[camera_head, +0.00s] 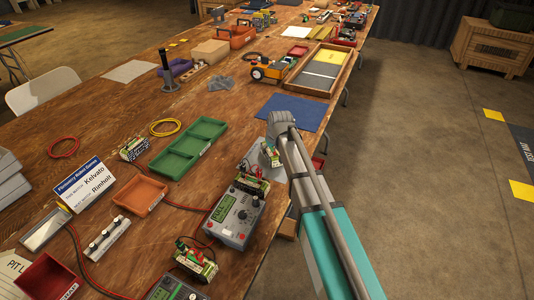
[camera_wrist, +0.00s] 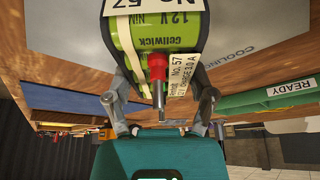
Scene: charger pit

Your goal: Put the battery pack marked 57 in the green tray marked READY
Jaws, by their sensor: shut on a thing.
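The battery pack marked 57 (camera_wrist: 158,32) is green with white labels and a red terminal cap. My gripper (camera_wrist: 160,100) is shut on it, with one finger on each side. In the head view my gripper (camera_head: 272,142) holds the pack (camera_head: 269,156) over a pale sheet near the table's right edge. The wrist view shows part of the word COOLING on that sheet. The green tray (camera_head: 188,148) lies left of my gripper, divided into compartments that look empty. Its READY label shows at the right of the wrist view, on the tray's edge (camera_wrist: 262,100).
A charger (camera_head: 235,215) with a pack on it stands in front of the green tray. Another pack (camera_head: 133,148) stands just left of the tray. An orange tray (camera_head: 140,195) and a name sign (camera_head: 85,180) are nearby. A blue mat (camera_head: 292,112) lies behind my gripper.

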